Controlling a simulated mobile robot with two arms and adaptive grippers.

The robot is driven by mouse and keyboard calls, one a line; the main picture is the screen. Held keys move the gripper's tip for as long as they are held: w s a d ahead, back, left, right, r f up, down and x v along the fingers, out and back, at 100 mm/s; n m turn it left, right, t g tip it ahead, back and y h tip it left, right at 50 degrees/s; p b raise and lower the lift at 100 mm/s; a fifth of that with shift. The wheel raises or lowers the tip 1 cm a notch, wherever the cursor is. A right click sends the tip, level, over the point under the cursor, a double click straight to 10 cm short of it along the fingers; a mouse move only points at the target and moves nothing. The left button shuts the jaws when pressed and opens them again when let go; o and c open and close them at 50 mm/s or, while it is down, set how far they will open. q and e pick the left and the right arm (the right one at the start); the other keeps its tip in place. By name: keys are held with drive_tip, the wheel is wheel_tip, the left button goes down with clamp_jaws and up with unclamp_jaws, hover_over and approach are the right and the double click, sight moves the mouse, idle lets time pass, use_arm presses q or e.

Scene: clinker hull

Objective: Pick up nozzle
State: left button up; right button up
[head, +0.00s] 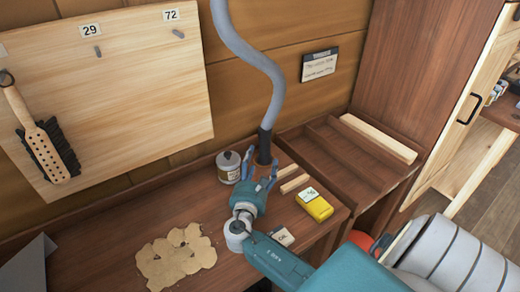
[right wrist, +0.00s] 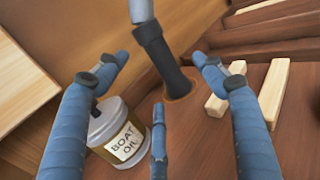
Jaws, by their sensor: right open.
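The nozzle (head: 265,147) is a black tube at the lower end of a grey hose (head: 262,65). It stands nearly upright on the wooden bench near the back wall. In the right wrist view the nozzle (right wrist: 166,65) is ahead, between and beyond my fingers, with its lower end at a light ring on the bench. My right gripper (head: 262,176) is open and empty, just in front of the nozzle. No finger clearly touches it. In the head view my fingers hide the nozzle's lower end. My left gripper is not in view.
A "BOAT OIL" can (right wrist: 122,135) stands close left of the nozzle, beside my fingers. Two wooden strips (right wrist: 228,88) lie to the right. A yellow box (head: 314,205) and a divided tray (head: 335,160) are further right.

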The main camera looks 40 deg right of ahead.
sight(261, 145)
drive_tip(key=shift+w+d+f+b, duration=0.15)
drive_tip(key=shift+w+f+b, duration=0.25)
drive_tip(key=shift+w+f, duration=0.4)
drive_tip(key=b+x, duration=0.1)
drive_tip(key=x, duration=0.2)
drive_tip(key=r+b+x, duration=0.1)
drive_tip(key=x, duration=0.2)
drive_tip(key=b+x, duration=0.1)
drive_tip(key=x, duration=0.2)
drive_tip(key=shift+d+r, duration=0.25)
drive_tip(key=shift+w+d+b, duration=0.3)
drive_tip(key=shift+d, duration=0.05)
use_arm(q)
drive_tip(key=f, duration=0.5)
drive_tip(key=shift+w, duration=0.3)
use_arm(e)
drive_tip(key=c, duration=1.4)
drive_tip(key=shift+o, duration=0.2)
drive_tip(key=shift+r, duration=0.1)
